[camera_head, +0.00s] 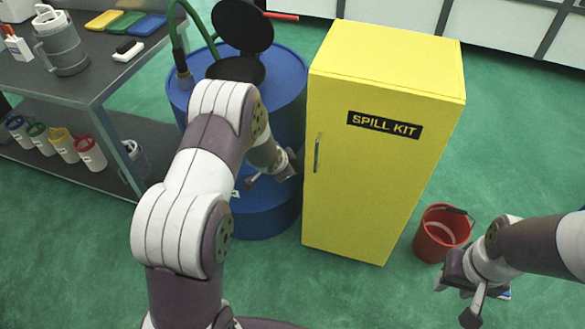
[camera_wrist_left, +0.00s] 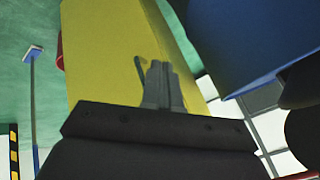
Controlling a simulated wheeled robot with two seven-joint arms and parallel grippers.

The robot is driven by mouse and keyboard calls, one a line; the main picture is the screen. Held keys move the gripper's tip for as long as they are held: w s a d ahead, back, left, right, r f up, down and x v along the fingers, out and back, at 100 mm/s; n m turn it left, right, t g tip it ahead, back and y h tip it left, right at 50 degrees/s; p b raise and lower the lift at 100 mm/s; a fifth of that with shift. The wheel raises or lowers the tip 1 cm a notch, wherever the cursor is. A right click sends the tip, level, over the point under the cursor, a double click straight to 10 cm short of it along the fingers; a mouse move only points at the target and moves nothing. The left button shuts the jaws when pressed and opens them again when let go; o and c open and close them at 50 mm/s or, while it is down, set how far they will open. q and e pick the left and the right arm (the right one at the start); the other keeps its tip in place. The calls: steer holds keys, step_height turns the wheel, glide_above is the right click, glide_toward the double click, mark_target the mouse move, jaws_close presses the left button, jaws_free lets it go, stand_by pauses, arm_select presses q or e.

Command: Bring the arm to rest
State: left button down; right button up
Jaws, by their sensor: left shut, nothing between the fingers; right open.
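My left arm (camera_head: 190,205) reaches up from the bottom of the head view, bent, in front of the blue drum. My left gripper (camera_head: 282,172) is beside the drum, near the left side of the yellow cabinet. In the left wrist view the left gripper (camera_wrist_left: 161,75) is shut with nothing between its fingers, seen against the yellow cabinet. My right gripper (camera_head: 460,302) is at the lower right of the head view, open and empty, in front of the red bucket.
The yellow spill kit cabinet (camera_head: 370,160) stands right of the blue drum (camera_head: 285,75), which has a black funnel. A red bucket (camera_head: 442,233) stands on the green floor. A grey bench (camera_head: 95,80) with containers is at left. The left wrist view shows a blue-handled tool (camera_wrist_left: 34,95).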

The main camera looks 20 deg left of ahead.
arm_select(q)
steer(key=s+a+r+n+g+p, duration=0.25)
steer(key=s+n+g, duration=0.2)
steer(key=s, duration=0.65)
steer(key=s+d+r+n+p, duration=0.1)
steer(key=s+d+r, duration=0.2)
steer(key=s+r, duration=0.2)
steer(key=s+d+r+n+g+p, duration=0.1)
steer(key=s+d+r+p, duration=0.1)
steer(key=s+r, duration=0.3)
steer(key=s+d+r+n+p, duration=0.2)
steer(key=s+d+r, duration=0.1)
steer(key=s+r, duration=0.3)
step_height(320, 180, up, 2)
steer(key=shift+d+r, duration=0.25)
steer(key=shift+d, duration=0.1)
arm_select(e)
step_height(320, 180, up, 8)
steer(key=shift+s, duration=0.2)
arm_select(q)
steer(key=shift+s+g, duration=0.1)
steer(key=shift+g, duration=0.15)
arm_select(e)
steer(key=shift+s+r, duration=0.1)
steer(key=shift+r, duration=0.05)
